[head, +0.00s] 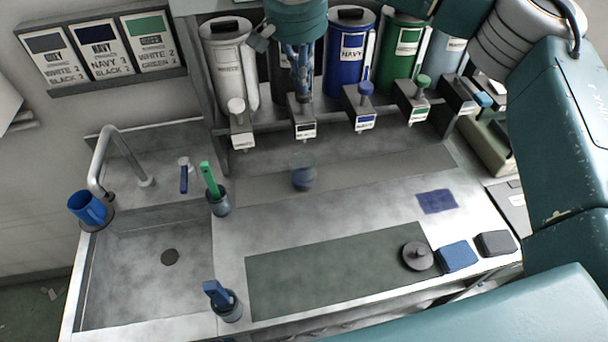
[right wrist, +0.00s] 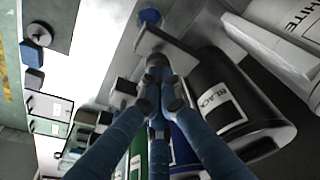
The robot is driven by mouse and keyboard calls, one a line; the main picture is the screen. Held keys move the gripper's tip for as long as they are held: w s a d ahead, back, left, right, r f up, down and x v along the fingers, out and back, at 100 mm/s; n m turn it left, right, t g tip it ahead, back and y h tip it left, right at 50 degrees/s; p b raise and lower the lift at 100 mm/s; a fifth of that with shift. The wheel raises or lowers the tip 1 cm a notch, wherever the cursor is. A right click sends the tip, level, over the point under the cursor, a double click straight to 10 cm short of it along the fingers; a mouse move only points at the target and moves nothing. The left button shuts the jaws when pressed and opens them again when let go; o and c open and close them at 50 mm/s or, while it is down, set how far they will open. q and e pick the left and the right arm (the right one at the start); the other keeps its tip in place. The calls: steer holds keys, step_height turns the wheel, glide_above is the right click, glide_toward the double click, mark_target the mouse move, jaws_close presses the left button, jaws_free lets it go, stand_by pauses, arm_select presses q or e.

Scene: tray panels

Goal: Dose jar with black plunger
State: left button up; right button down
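A small clear jar (head: 303,178) with dark blue contents stands on the counter strip below the black dispenser (head: 304,130). The jar shows as a blue round shape in the right wrist view (right wrist: 149,16). My right gripper (head: 304,92) points down over the black dispenser, in front of its canister (right wrist: 225,105), labelled BLACK in the right wrist view. Its blue fingers are drawn together, tips meeting at the top of the dispenser. They hide the black plunger, and I cannot tell whether they grip it. My left gripper is not in view.
White (head: 237,125), navy (head: 362,110) and green (head: 413,98) dispensers stand beside the black one. A sink (head: 150,275) is at left, with cups holding tools near it. A dark mat (head: 330,272), a round lid (head: 417,255) and folded cloths (head: 458,256) lie in front.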

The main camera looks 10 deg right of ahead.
steer(key=shift+f+b, duration=0.95)
steer(key=shift+f, duration=0.9)
steer(key=shift+s, duration=0.1)
steer(key=shift+r+p, duration=1.7)
steer(key=shift+r, duration=0.55)
steer(key=shift+f, duration=0.2)
